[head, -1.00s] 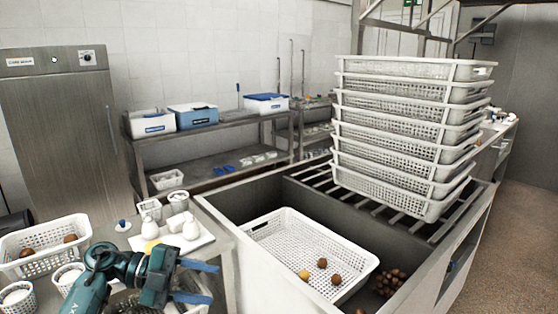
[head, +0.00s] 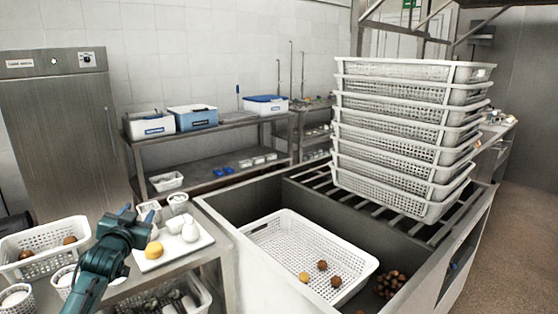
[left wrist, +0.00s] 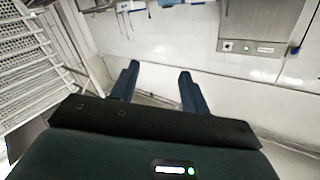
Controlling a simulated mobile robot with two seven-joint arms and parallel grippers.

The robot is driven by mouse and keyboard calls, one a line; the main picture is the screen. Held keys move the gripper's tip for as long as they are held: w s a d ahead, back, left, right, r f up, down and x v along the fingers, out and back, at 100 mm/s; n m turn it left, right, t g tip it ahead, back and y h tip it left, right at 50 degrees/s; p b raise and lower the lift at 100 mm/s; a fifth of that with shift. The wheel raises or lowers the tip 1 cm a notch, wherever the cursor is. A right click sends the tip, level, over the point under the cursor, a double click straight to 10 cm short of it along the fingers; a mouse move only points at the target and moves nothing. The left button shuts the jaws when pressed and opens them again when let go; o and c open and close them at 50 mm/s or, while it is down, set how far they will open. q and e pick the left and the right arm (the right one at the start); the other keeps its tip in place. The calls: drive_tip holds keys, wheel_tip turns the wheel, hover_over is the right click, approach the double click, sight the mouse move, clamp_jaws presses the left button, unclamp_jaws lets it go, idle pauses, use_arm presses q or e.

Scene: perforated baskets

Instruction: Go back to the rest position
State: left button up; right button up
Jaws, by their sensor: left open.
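My left gripper (head: 134,217) is in the lower left of the head view, over the side table near a white board. Its blue fingers are apart and nothing is between them. In the left wrist view the two fingers (left wrist: 157,84) are also spread and empty, with the tiled wall behind them. My right gripper is in neither view.
A white perforated basket (head: 283,232) with a few round items sits in the sink. Several stacked baskets (head: 400,135) stand on the rack at right. The side table holds a white board (head: 190,246) with a yellow item (head: 154,250) and a basket (head: 30,262).

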use_arm(q)
drive_tip(key=s+d+f+m+g+h, duration=0.1)
drive_tip(key=s+d+f+g+h, duration=0.1)
drive_tip(key=s+d+f, duration=0.55)
drive_tip(key=s+d+f+g+h, duration=0.15)
drive_tip(key=s+d+f, duration=0.25)
drive_tip(key=s+f, duration=0.7)
drive_tip(key=s+d+f+g, duration=0.1)
drive_tip(key=s+d+f, duration=0.1)
drive_tip(key=s, duration=0.5)
drive_tip(key=s+d+f+g+h, duration=0.1)
drive_tip(key=s+d+f, duration=0.2)
drive_tip(key=s, duration=0.4)
drive_tip(key=s+d+f+g, duration=0.1)
drive_tip(key=s+d+f, duration=0.2)
drive_tip(key=s+d, duration=0.2)
drive_tip(key=shift+s+f+n+h, duration=0.25)
drive_tip(key=shift+s+n+h, duration=0.1)
drive_tip(key=shift+s, duration=0.75)
